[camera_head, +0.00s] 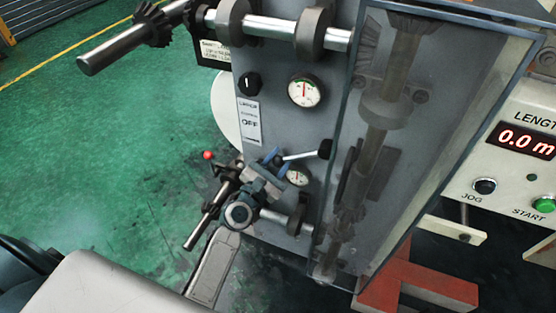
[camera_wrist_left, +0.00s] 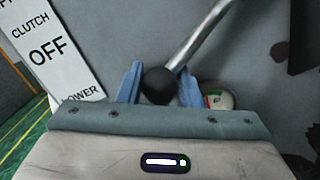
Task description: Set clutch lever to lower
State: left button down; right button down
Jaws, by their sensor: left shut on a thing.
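The clutch lever (camera_head: 300,156) is a thin metal rod on the grey machine panel, running left from a dark hub (camera_head: 325,149). In the head view it lies nearly level, its left end slightly lower. Its black ball knob (camera_wrist_left: 159,86) sits between the blue fingers of my left gripper (camera_head: 271,158), which is shut on it. In the left wrist view the rod (camera_wrist_left: 202,35) rises to the upper right from the knob. A white clutch label (camera_head: 251,124) reading OFF is above and left of the lever; it also shows in the wrist view (camera_wrist_left: 48,48). My right gripper is not in view.
A small gauge (camera_head: 298,177) is close below the lever, partly covered in the wrist view. A larger gauge (camera_head: 305,91) and a black dial (camera_head: 249,84) are above. A clear-fronted shaft housing (camera_head: 425,130) stands right. Green floor is open at left.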

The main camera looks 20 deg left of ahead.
pick_arm(q)
jog(key=shift+f, duration=0.2)
jog(key=c, duration=1)
grip_release()
jog(key=shift+d, duration=0.1)
jog(key=shift+c, duration=0.2)
jog(key=shift+r, duration=0.1)
jog(key=shift+s, duration=0.5)
jog(key=b+v, duration=0.2)
jog(key=v, duration=0.8)
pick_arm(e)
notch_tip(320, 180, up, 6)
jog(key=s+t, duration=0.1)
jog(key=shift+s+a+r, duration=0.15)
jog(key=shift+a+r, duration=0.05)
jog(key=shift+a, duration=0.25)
